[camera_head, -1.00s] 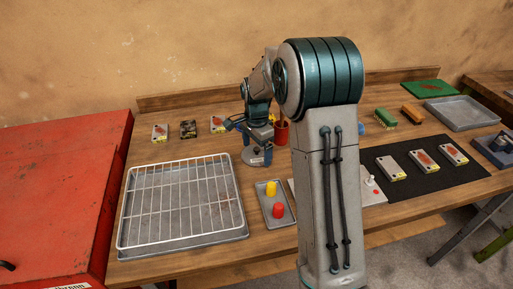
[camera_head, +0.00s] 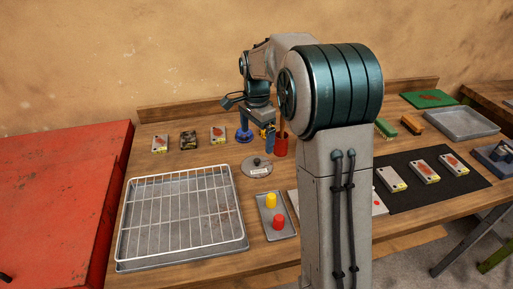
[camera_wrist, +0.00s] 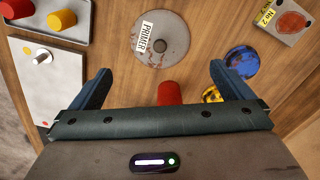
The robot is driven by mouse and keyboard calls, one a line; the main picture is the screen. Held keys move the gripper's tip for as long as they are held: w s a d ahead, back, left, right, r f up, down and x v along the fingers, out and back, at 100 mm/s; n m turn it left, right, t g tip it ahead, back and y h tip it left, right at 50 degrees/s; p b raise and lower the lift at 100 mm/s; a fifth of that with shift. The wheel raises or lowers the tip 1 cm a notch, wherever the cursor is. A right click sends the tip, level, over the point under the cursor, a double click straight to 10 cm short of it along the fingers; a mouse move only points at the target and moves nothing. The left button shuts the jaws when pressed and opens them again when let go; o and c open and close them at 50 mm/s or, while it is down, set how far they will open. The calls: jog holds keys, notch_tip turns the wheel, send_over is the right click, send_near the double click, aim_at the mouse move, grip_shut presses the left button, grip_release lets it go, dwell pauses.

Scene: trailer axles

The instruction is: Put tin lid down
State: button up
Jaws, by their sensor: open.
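The tin lid, a grey round disc with a dark knob and a white PRIMER label, lies flat on the wooden bench in the head view (camera_head: 262,172). In the wrist view it lies beyond my fingertips (camera_wrist: 175,32), with nothing gripping it. My gripper (camera_head: 258,140) is above the bench, behind the lid and apart from it. No open tin can be made out clearly.
A wire rack on a tray (camera_head: 180,262) fills the bench's left front. A small tray (camera_head: 268,228) holds yellow and red pieces. A red cup (camera_head: 281,147) stands close to my gripper. A blue round thing (camera_wrist: 242,60) lies near the right finger. Rusty plates (camera_head: 160,143) lie behind.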

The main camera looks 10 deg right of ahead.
jog(key=s+r+n+t, duration=0.1)
jog(key=s+r+n, duration=0.2)
jog(key=s, duration=0.4)
jog(key=s+r+n, duration=0.2)
jog(key=s+n, duration=0.1)
jog(key=s, duration=0.3)
jog(key=s+f+n+t, duration=0.1)
jog(key=s+f+n, duration=0.1)
jog(key=s, duration=0.5)
jog(key=s+f+n, duration=0.2)
jog(key=s+n, duration=0.3)
jog(key=s, duration=0.2)
jog(key=shift+s+t, duration=0.25)
jog(key=shift+t, duration=0.15)
